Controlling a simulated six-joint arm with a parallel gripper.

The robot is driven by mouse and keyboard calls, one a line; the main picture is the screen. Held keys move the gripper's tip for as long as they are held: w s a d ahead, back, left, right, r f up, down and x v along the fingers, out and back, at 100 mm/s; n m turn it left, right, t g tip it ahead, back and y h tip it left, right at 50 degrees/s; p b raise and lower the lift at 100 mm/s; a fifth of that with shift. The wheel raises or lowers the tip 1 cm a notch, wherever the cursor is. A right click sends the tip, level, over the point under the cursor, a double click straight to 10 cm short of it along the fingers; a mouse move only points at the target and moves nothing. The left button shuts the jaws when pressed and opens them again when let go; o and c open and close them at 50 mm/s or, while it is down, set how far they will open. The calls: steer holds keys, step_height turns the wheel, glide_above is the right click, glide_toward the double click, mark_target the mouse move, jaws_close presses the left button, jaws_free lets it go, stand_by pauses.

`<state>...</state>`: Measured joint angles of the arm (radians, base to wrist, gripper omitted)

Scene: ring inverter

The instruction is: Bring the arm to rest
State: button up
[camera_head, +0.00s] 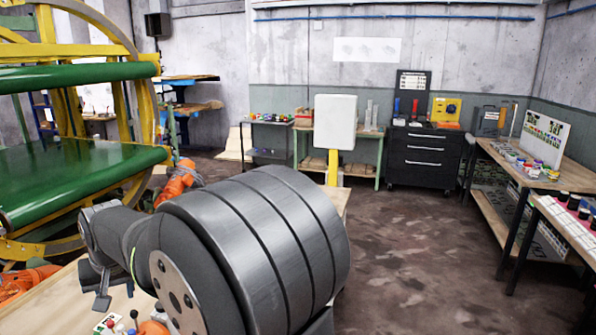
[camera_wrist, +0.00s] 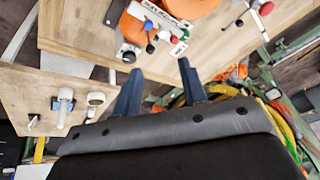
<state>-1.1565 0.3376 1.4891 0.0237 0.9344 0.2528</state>
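My gripper (camera_wrist: 160,68) shows in the wrist view with its two dark blue fingers standing apart. Nothing is between the fingers. Beyond them lies a light wooden board (camera_wrist: 90,25) with orange parts (camera_wrist: 195,8) and small coloured knobs on it. I cannot tell the exact distance to the board.
A yellow ring frame (camera_head: 135,100) with green platforms (camera_head: 80,180) stands close on the left. A black drawer cabinet (camera_head: 425,158) and a workbench (camera_head: 540,160) stand at the back and right. The floor (camera_head: 420,260) at right centre is clear.

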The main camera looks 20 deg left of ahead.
steer(key=m, duration=0.3)
steer(key=w+m+g, duration=0.1)
steer(key=m, duration=0.2)
steer(key=w+m, duration=0.1)
steer(key=m, duration=0.2)
steer(key=shift+w+d+r, duration=0.2)
steer(key=shift+w+d, duration=0.05)
steer(key=shift+d, duration=0.15)
